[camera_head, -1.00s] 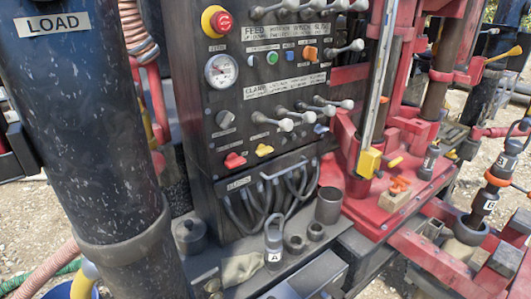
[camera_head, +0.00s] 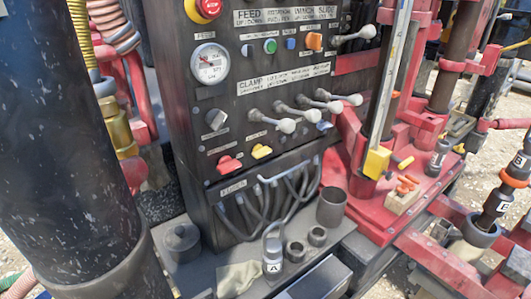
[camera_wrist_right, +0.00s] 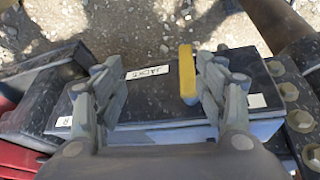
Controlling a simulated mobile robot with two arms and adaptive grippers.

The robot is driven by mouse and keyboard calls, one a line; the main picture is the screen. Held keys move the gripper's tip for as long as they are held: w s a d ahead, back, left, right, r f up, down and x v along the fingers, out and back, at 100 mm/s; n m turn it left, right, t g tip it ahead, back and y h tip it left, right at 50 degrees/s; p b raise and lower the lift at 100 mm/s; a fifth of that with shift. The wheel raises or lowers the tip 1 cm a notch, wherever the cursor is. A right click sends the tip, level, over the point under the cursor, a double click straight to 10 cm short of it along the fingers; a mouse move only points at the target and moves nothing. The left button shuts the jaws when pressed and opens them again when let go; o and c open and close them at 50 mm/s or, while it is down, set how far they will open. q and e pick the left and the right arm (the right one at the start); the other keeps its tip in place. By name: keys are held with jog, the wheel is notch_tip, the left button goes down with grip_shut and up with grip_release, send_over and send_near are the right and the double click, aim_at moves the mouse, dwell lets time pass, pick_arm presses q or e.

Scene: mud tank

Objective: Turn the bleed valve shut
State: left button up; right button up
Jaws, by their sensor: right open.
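No label that I can read names the bleed valve, so I cannot tell which part it is. The black control panel in the head view carries a grey knob (camera_head: 215,119), a red knob (camera_head: 229,164) and a yellow knob (camera_head: 261,151) low on its face. A brass fitting (camera_head: 119,128) shows left of the panel, partly behind the black column. In the right wrist view my right gripper (camera_wrist_right: 157,92) is open and empty, with its fingers spread above a dark labelled box (camera_wrist_right: 150,108). A yellow bar (camera_wrist_right: 187,75) stands between the fingers, close beside the right-hand one. My left gripper is not seen.
A large black column (camera_head: 70,130) blocks the left side. Several ball-ended levers (camera_head: 285,125) stick out from the panel. A shelf with a cloth (camera_head: 237,278), cups (camera_head: 331,207) and a shackle (camera_head: 272,250) runs below. A red rig frame (camera_head: 385,215) fills the right.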

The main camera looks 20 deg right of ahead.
jog(key=w+d+r+m+t+h, duration=0.1)
jog(key=w+d+r+t, duration=0.15)
jog(key=w+r, duration=0.35)
jog(key=w+d+r+m+t, duration=0.1)
jog(key=w+d+r+t, duration=0.2)
jog(key=w, duration=0.5)
jog(key=n+t+y, duration=0.6)
jog(key=t+y, duration=0.4)
jog(key=t, duration=0.1)
send_near(261, 151)
jog(key=shift+h, duration=0.3)
jog(key=p+x, duration=0.2)
jog(key=x, duration=0.6)
jog(key=shift+w+f, duration=0.1)
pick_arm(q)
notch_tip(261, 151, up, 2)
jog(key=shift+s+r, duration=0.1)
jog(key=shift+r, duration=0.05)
pick_arm(e)
jog(key=c, duration=1.1)
